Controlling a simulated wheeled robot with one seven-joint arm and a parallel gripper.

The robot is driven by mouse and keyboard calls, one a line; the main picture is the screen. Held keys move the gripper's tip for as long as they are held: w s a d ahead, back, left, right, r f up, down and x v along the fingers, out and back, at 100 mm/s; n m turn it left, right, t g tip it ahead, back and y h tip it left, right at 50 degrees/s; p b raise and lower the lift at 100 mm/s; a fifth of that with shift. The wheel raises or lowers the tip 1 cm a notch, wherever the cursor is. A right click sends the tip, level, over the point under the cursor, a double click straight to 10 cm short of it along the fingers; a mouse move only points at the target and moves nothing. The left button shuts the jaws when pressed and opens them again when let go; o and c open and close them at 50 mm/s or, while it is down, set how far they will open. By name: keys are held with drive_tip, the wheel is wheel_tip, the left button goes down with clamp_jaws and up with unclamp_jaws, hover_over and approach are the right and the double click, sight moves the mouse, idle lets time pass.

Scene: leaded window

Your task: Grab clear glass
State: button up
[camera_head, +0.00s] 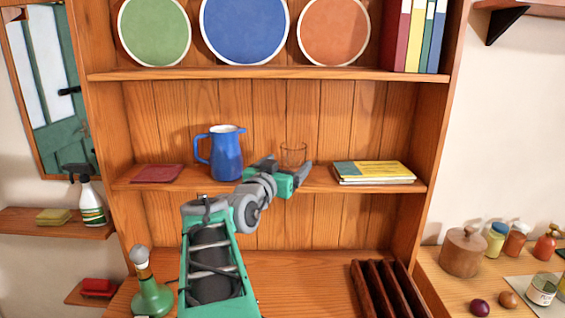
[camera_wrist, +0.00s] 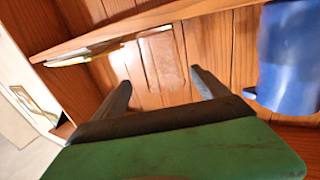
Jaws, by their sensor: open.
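The clear glass (camera_head: 293,153) stands on the middle shelf, right of the blue jug (camera_head: 226,153). Its lower part is hidden behind my gripper (camera_head: 285,168) in the head view. My gripper is open, with its fingers pointing towards the shelf and the glass. In the wrist view, the faint outline of the glass (camera_wrist: 163,60) shows ahead of the gap between the two fingers (camera_wrist: 161,80). I cannot tell whether the fingertips reach past its near side. Nothing is held.
The blue jug also shows close to the right in the wrist view (camera_wrist: 288,60). A book stack (camera_head: 373,172) lies to the right on the same shelf (camera_head: 325,182), and a dark red book (camera_head: 157,173) lies left. The upper shelf (camera_head: 270,73) runs above.

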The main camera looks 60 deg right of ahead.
sight(289, 161)
drive_tip(key=d, duration=0.1)
drive_tip(key=d+f+p, duration=0.1)
drive_tip(key=d, duration=0.3)
drive_tip(key=shift+w+d+f, duration=0.1)
drive_tip(key=shift+w+f, duration=0.05)
drive_tip(key=shift+w, duration=0.15)
drive_tip(key=shift+w+d+p, duration=0.15)
drive_tip(key=shift+d+p, duration=0.1)
drive_tip(key=shift+p, duration=0.35)
drive_tip(key=shift+w+a+r, duration=0.1)
drive_tip(key=shift+a+r, duration=0.2)
drive_tip(key=shift+r, duration=0.1)
drive_tip(key=shift+d+f, duration=0.4)
drive_tip(key=shift+d, duration=0.4)
drive_tip(key=shift+a+r, duration=0.15)
drive_tip(key=shift+a, duration=0.15)
drive_tip(key=shift+c, duration=0.6)
drive_tip(key=shift+d, duration=0.15)
drive_tip(key=c, duration=1.6)
